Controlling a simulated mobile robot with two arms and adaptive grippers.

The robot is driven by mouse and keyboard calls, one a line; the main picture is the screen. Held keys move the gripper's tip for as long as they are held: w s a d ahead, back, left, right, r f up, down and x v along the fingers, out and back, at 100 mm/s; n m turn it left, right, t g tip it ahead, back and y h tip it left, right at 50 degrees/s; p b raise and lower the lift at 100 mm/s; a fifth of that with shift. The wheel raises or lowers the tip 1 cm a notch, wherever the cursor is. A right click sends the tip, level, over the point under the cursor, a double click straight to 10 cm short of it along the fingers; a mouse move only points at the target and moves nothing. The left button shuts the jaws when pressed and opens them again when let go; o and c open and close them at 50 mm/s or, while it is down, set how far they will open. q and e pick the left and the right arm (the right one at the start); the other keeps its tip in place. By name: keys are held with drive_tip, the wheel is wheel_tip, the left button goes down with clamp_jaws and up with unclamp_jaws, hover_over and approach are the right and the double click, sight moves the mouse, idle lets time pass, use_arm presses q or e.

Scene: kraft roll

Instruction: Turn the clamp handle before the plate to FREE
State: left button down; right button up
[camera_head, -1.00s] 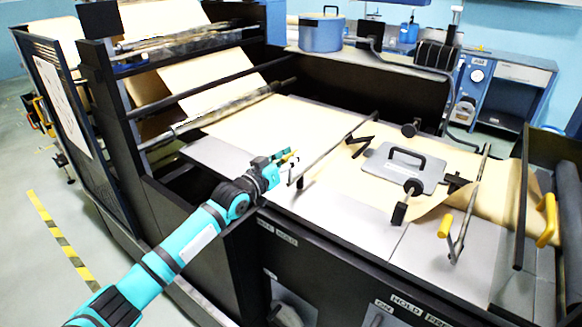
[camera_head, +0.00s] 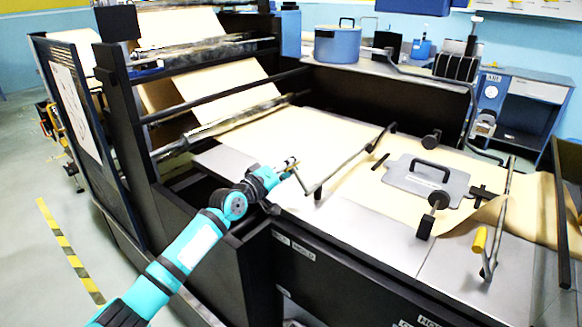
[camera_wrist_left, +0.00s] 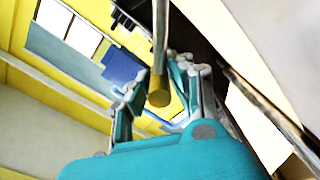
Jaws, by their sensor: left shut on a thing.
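The clamp handle before the plate is a thin metal crank (camera_head: 306,181) at the near end of a long rod that lies across the brown paper. The crank leans to the left. My left gripper (camera_head: 289,166) is shut on its upper end. In the left wrist view the rod with a yellow end (camera_wrist_left: 159,94) lies between the two fingers of the left gripper (camera_wrist_left: 156,104). The grey plate (camera_head: 410,183) with a black handle lies flat on the paper, right of this clamp. A HOLD label (camera_head: 303,253) is on the front panel below; the label beside it is not readable. My right gripper is not in view.
A second clamp with a yellow grip (camera_head: 479,240) stands right of the plate. A black knob on a post (camera_head: 425,225) stands in front of the plate. Black frame posts and rollers (camera_head: 225,125) rise at the left. A blue pot (camera_head: 337,46) stands behind.

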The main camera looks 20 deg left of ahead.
use_arm(q)
drive_tip(key=shift+f+n, duration=0.3)
drive_tip(key=c, duration=1.2)
unclamp_jaws()
drive_tip(key=shift+a+r, duration=0.1)
drive_tip(key=shift+a, duration=0.05)
drive_tip(key=shift+o, duration=0.2)
drive_tip(key=v, duration=1.2)
